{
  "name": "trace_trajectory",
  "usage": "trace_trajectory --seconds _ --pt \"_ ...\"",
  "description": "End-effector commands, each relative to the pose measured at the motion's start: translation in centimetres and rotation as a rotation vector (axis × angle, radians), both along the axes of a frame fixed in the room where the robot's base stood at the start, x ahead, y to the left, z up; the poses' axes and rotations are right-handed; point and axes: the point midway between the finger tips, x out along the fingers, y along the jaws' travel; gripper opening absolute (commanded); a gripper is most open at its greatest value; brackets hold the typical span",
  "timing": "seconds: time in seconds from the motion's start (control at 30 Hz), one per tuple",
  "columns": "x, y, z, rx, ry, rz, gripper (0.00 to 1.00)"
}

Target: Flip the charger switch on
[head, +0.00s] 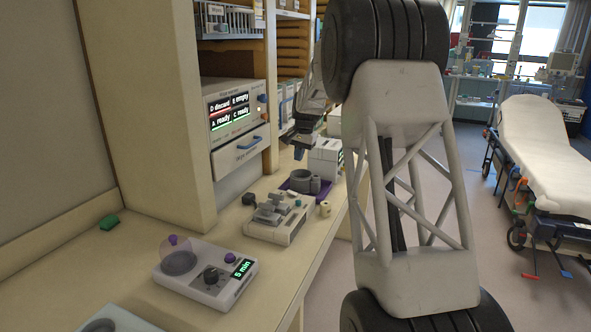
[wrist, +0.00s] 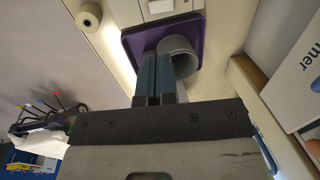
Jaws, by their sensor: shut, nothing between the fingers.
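My gripper (head: 299,153) is above the far part of the bench in the head view. In the wrist view its two dark fingers (wrist: 154,82) are together with nothing between them, over a purple tray (wrist: 133,45) with a grey cup (wrist: 180,48). A white box unit (head: 323,168) with a small green light stands just beyond the tray, to the right of the gripper in the head view. I cannot tell which device is the charger. No charger switch can be made out, so its position is not visible.
The purple tray (head: 319,191) also shows in the head view. Nearer are a pale device with grey parts (head: 284,232), a timer device reading "5 min" (head: 207,282) and a green block (head: 109,222). A cabinet with a status screen (head: 234,108) stands at left. A stretcher (head: 546,150) is across the floor.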

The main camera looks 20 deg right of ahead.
Motion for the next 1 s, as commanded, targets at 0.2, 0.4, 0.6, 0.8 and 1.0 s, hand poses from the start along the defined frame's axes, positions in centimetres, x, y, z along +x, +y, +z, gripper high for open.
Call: trace_trajectory --seconds 0.2,0.4,0.6,0.8,1.0 --pt "0.5 0.5 0.2 0.034 -0.037 -0.001 0.00" --pt "0.6 0.6 0.2 0.038 -0.042 -0.001 0.00" --pt "0.6 0.6 0.2 0.038 -0.042 -0.001 0.00" --pt "0.7 0.7 -0.6 0.038 -0.041 0.000 0.00" --pt "0.9 1.0 -2.4 0.038 -0.040 0.000 0.00"
